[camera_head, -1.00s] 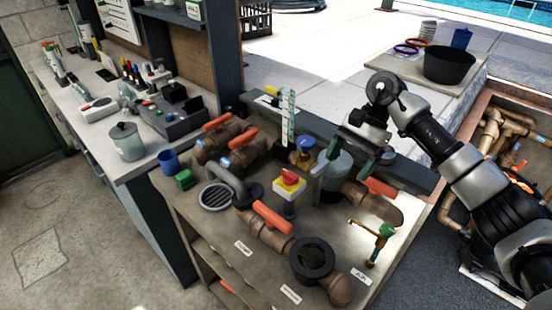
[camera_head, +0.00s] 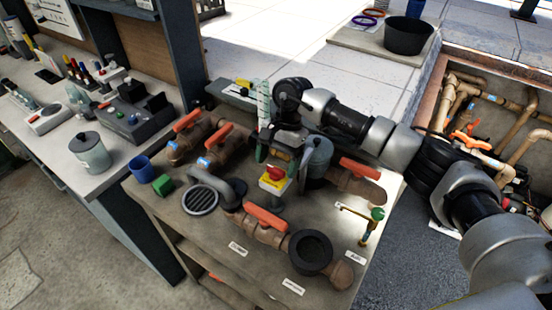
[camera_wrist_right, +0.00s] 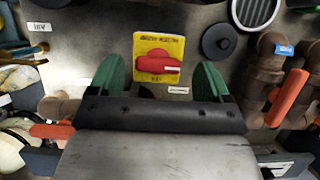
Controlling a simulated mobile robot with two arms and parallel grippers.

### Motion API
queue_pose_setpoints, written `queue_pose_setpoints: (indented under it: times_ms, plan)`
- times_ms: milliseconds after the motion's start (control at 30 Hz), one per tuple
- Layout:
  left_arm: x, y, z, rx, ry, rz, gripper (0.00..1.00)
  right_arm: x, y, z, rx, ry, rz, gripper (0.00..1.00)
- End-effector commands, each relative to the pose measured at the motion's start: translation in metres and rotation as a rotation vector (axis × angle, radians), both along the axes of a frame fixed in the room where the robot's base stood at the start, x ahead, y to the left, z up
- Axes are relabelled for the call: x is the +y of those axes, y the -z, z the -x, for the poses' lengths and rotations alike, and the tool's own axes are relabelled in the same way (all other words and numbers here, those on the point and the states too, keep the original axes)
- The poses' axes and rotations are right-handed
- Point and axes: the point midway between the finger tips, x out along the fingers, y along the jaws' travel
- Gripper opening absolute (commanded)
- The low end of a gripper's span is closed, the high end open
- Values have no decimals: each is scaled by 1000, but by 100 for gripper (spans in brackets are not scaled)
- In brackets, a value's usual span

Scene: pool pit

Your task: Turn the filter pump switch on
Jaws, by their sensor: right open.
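The filter pump switch is a red rotary knob (camera_head: 275,173) on a yellow plate (camera_head: 264,184), raised on a grey post above the bench. In the right wrist view the red knob (camera_wrist_right: 157,67) lies sideways across the yellow plate (camera_wrist_right: 147,44), whose small lettering is hard to read. My right gripper (camera_head: 281,157) is just behind and above the switch in the head view. In the wrist view its green fingers are spread wide with the switch framed between and beyond them; the right gripper (camera_wrist_right: 160,80) is open and empty. My left gripper is out of view.
Orange-handled valves (camera_head: 265,216) on brown pipes crowd the bench around the switch. A black ring-shaped fitting (camera_head: 310,252) and a brass tap with a green knob (camera_head: 377,213) stand in front and to the right. A blue cup (camera_head: 142,168) and green block (camera_head: 162,185) sit left.

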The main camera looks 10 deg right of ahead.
Motion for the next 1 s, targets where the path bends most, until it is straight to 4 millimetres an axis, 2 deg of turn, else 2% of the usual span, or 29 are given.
queue_pose_setpoints:
  times_ms: [133,400,467,733,1000]
  plan:
    - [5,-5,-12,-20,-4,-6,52,2,8,3,0,1,0,79]
    - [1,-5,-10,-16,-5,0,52,3,11,3,0,1,0,79]
    - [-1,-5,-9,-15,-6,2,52,3,10,3,0,1,0,71]
    - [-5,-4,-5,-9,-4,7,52,2,10,3,0,1,0,30]
    - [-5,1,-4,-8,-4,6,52,2,11,3,-1,27,0,30]
